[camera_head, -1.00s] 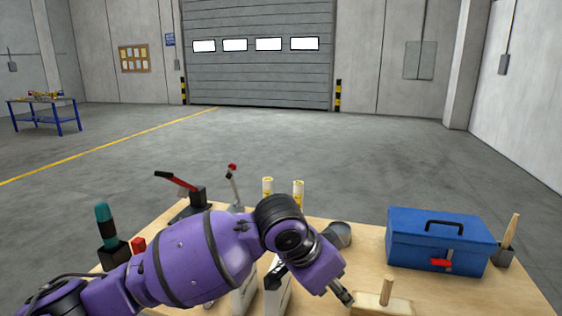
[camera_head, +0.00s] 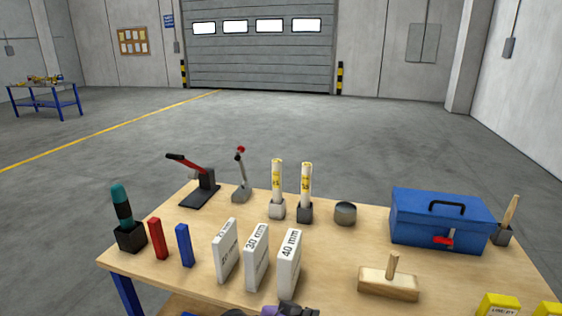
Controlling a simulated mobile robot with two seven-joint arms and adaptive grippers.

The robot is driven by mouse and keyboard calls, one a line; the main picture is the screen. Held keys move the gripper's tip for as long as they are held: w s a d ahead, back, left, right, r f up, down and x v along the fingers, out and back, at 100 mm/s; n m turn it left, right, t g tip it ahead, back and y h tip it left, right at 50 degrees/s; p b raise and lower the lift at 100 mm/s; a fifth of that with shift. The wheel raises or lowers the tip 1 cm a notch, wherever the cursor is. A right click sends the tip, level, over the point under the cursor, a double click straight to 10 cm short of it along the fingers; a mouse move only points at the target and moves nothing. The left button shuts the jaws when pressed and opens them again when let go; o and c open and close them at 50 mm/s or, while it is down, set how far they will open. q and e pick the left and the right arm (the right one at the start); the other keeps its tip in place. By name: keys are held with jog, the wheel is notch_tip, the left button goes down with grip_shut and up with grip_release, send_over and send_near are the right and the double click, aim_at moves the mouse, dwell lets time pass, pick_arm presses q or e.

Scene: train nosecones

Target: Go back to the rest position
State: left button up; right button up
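A small purple and black part of my arm shows at the bottom edge of the head view, in front of the white blocks. I cannot tell which part of the arm it is. No gripper fingers can be made out, and no held thing shows. The wooden table (camera_head: 330,248) is now in clear view. Three upright white blocks stand near its front: one on the left (camera_head: 226,251), one marked 30 mm (camera_head: 256,257) and one marked 40 mm (camera_head: 289,264).
A blue toolbox (camera_head: 438,217) stands right, a wooden mallet (camera_head: 388,282) in front. A red-handled tool (camera_head: 200,188), two yellow-white tubes (camera_head: 277,180) (camera_head: 306,180) and a grey cup (camera_head: 345,214) stand at the back. Red (camera_head: 157,238) and blue (camera_head: 184,245) blocks stand left. Concrete floor lies beyond.

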pick_arm(q)
jog(key=s+a+f+n+t+y, duration=0.1)
jog(key=s+a+f+n+y, duration=0.2)
jog(key=s+a+f, duration=0.6)
jog(key=s+a+f+n+t+y+p, duration=0.1)
jog(key=s+a+f+n+y, duration=0.3)
jog(key=s+a+f, duration=0.6)
jog(key=s+a+y, duration=0.1)
jog(key=s+a, duration=0.6)
jog(key=s, duration=0.1)
jog(key=shift+a+f+t, duration=0.2)
jog(key=shift+a+t, duration=0.2)
